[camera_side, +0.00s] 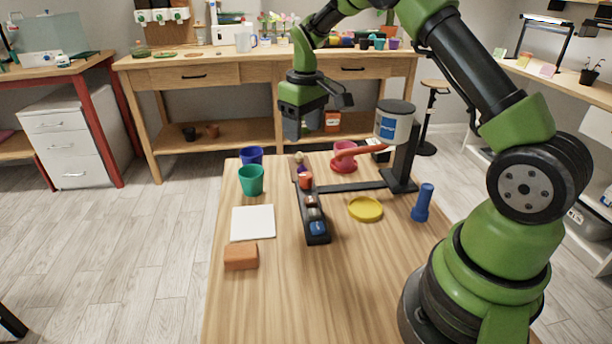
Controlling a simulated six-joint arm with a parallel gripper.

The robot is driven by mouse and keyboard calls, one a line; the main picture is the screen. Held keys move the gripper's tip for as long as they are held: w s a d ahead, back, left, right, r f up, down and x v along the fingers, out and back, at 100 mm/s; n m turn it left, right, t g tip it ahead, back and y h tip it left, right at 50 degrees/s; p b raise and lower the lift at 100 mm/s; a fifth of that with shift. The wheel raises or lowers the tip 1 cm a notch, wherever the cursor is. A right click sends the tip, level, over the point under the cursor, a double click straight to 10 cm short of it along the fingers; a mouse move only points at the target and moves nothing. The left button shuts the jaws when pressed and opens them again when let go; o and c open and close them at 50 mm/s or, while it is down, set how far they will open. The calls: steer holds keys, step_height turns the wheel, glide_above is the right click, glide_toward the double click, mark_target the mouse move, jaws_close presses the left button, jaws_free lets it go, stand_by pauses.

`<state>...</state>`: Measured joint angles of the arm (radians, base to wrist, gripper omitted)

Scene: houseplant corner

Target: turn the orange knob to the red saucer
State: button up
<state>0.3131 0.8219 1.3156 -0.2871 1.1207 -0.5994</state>
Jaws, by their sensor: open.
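An orange knob-like piece (306,181) sits near the far end of a narrow black rack (318,239) on the table. A reddish-orange bar (364,153) extends left from the black stand under a white tank; I cannot tell whether it belongs to the knob. A red saucer (336,168) lies behind the black crossbar, with a red pot (345,154) on it. The bar partly covers them. My gripper (302,128) is open and empty, hanging above and beyond the table's far edge in the picture, apart from the knob and saucer.
A yellow saucer (365,209) and a blue upright piece (422,203) are right of the rack. A green pot (251,180), blue pot (251,155), white square (253,223) and brown block (241,257) are left. The white tank (394,124) stands tall behind. The front table area is clear.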

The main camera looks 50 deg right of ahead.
mark_target(306, 175)
steer(key=shift+g, duration=0.3)
steer(key=f, duration=0.1)
steer(key=d+f, duration=0.1)
steer(key=f, duration=0.2)
steer(key=shift+w+d, duration=0.2)
steer(key=shift+d, duration=0.05)
step_height(306, 175, down, 9)
steer(key=shift+f, duration=0.2)
steer(key=c, duration=0.9)
steer(key=shift+c, duration=0.2)
